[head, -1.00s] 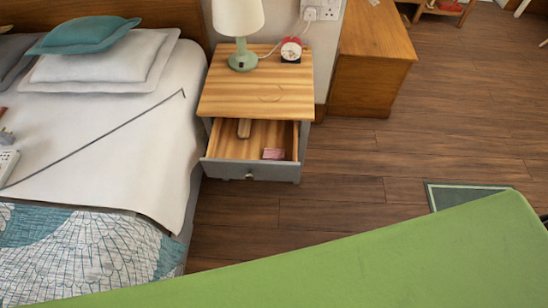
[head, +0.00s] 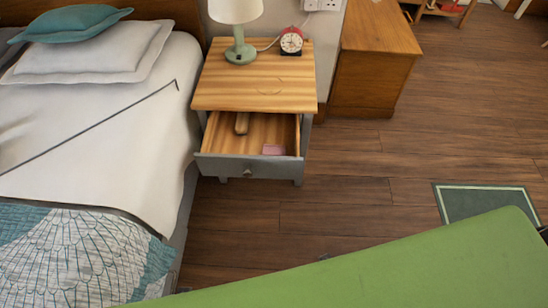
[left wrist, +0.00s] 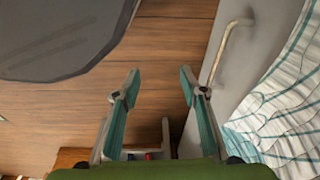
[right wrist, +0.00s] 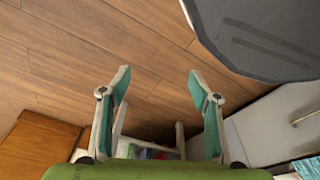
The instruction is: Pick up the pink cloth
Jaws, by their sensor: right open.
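A small flat pink piece, which looks like the pink cloth (head: 273,150), lies in the right front part of the open drawer (head: 247,169) of the nightstand (head: 253,90). Neither gripper shows in the head view. In the left wrist view my left gripper (left wrist: 158,78) is open and empty, with floor between its fingers. In the right wrist view my right gripper (right wrist: 160,80) is open and empty, also over floor. The pink cloth cannot be made out in either wrist view.
A lamp (head: 240,45) and a red alarm clock (head: 291,40) stand on the nightstand. The bed (head: 110,140) is on its left, a wooden cabinet (head: 373,70) on its right. Open floor (head: 330,205) lies before the drawer. A green mat (head: 478,203) lies at right.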

